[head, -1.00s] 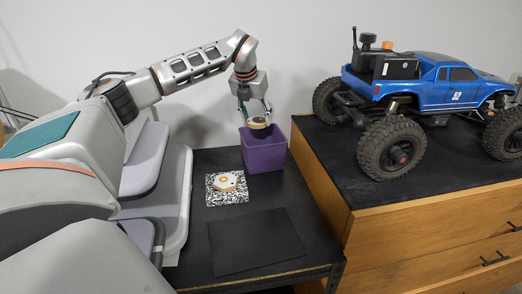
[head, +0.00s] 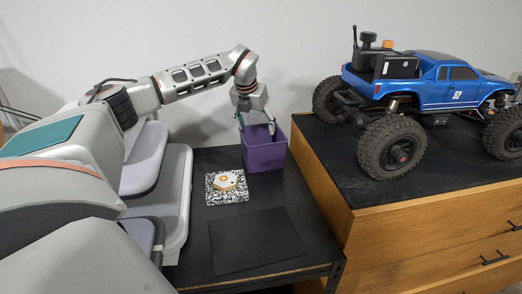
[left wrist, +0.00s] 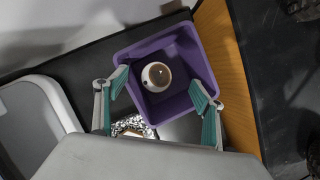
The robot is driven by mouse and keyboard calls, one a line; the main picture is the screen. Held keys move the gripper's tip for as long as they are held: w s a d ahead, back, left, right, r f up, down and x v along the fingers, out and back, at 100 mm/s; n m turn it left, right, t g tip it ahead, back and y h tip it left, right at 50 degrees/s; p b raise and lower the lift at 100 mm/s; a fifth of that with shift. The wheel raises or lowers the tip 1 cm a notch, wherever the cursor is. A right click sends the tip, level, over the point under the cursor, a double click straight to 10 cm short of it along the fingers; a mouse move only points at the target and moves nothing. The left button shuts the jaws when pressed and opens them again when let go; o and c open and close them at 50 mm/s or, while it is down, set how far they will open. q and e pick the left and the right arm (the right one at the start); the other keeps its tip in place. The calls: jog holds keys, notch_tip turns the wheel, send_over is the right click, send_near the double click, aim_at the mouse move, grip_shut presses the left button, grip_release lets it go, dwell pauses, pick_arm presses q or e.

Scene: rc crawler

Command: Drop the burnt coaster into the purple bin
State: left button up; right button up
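The purple bin (head: 264,156) stands upright on the dark low table, close to the wooden cabinet. My left gripper (head: 256,125) is over the bin's mouth, pointing down, with its fingers spread and nothing between them. In the left wrist view, the burnt coaster (left wrist: 157,76), a round disc with a pale rim and brown middle, is seen inside the purple bin (left wrist: 188,105), apart from the fingers. In the head view, the bin's wall hides the coaster. My right gripper is in neither view.
A yellow-and-white hexagonal piece (head: 228,181) lies on a black-and-white speckled square (head: 238,198) beside the bin. A black mat (head: 257,243) lies in front, bare. A blue crawler truck (head: 430,95) stands on the wooden cabinet (head: 400,235) at right.

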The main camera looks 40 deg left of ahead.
pick_arm(q)
jog(key=v, duration=1.2)
jog(key=shift+w, duration=0.1)
